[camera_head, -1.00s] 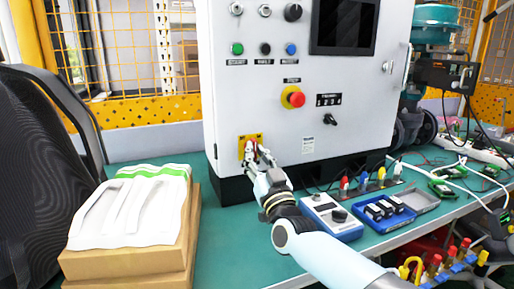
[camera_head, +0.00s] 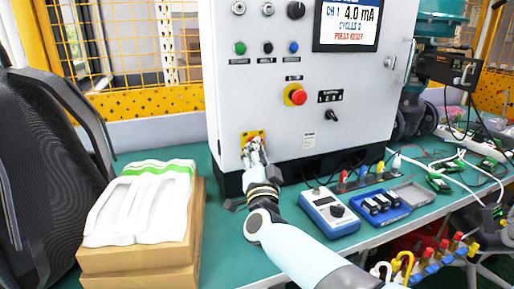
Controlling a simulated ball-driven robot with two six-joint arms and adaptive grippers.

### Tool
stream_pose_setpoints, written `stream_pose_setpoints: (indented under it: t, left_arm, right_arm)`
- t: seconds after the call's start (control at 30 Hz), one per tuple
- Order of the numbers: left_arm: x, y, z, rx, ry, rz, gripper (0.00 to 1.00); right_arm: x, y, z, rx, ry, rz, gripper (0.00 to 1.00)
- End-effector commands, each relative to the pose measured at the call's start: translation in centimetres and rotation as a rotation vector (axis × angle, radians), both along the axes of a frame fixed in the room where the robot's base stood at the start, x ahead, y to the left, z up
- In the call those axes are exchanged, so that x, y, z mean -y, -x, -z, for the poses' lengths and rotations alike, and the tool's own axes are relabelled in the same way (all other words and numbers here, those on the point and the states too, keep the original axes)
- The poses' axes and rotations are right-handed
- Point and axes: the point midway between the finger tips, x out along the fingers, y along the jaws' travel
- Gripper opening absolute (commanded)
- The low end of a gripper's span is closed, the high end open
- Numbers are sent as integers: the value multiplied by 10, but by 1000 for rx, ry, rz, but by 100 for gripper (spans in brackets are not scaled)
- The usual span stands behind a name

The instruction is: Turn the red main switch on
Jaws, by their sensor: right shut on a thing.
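The main switch sits on a yellow plate (camera_head: 247,136) low on the left of the front of the white control cabinet (camera_head: 225,95). My right gripper (camera_head: 253,146) is at this plate, shut on the red main switch. The fingers cover the switch, so its knob and angle are hidden. The cabinet's screen (camera_head: 347,22) is lit and reads "CH 1 4.0 mA" with red text below. My left gripper is not in view.
A red emergency button (camera_head: 296,94) and a black selector (camera_head: 332,116) are on the cabinet front. Cardboard boxes with white trays (camera_head: 140,205) stand at the left. A blue calibrator (camera_head: 330,212) and a blue tray (camera_head: 381,207) lie right of my arm.

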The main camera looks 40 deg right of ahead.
Motion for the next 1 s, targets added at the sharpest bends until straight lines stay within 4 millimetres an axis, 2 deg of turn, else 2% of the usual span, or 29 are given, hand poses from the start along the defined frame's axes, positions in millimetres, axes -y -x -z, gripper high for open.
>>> stream_pose_setpoints:
  t: [0.57, 0.6, 0.77, 1.0]
  left_arm:
    - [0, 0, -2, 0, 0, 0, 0]
    - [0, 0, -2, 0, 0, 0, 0]
    - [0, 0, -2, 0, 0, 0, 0]
    - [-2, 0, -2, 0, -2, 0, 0]
  right_arm:
    - [0, 0, 0, 9, -36, 0, 0]
    - [0, 0, 0, 9, -36, 0, 14]
    - [0, 0, 0, 9, -34, 0, 34]
    - [0, 0, 0, 8, -34, 0, 35]
